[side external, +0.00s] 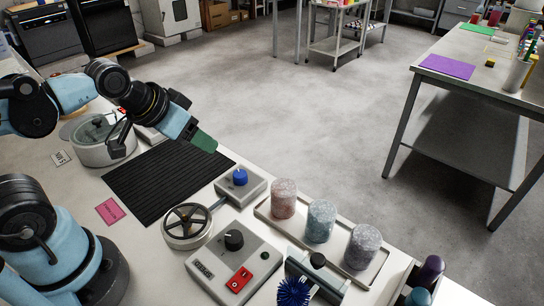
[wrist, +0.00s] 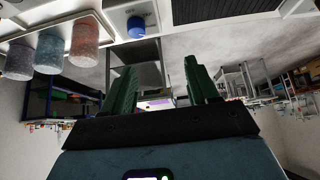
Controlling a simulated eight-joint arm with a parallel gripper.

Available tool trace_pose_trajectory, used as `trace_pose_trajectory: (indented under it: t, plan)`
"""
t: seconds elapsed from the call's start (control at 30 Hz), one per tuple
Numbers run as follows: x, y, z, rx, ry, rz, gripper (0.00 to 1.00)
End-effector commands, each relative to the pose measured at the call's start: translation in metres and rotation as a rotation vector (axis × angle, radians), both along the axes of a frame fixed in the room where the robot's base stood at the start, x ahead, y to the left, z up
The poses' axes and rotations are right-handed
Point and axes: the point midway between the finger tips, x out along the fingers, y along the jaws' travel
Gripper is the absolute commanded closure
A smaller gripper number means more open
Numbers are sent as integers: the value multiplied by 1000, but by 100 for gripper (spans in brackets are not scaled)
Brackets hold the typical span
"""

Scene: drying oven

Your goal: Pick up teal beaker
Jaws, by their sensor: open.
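The teal beaker (side external: 321,220) has a speckled surface and stands upright on a light tray, between a pink beaker (side external: 283,198) and a grey beaker (side external: 362,246). In the wrist view, which is upside down, the teal beaker (wrist: 54,52) shows at the upper left between the same two. My gripper (side external: 203,142) is raised near the far edge of a black ridged mat, left of and well apart from the beakers. Its green fingers (wrist: 158,78) are spread with nothing between them.
The tray (side external: 378,265) lies along the bench edge. A blue-knobbed box (side external: 240,184) stands between my gripper and the tray. A control box (side external: 234,262) with a black knob, a round wheel-like device (side external: 187,226) and a blue brush (side external: 293,291) crowd the near side.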

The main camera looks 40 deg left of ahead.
Motion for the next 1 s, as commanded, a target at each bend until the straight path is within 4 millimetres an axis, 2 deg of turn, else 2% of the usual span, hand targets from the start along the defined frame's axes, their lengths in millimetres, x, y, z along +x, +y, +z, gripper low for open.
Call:
trace_pose_trajectory:
  t: [0.1,0.27,0.63,0.77,1.0]
  plan:
    - [0,0,0,0,0,0,41]
    - [0,0,0,0,0,0,18]
    - [3,-5,3,-7,13,-5,17]
    - [14,-24,10,-31,62,-20,17]
    - [43,-85,21,-71,214,-38,17]
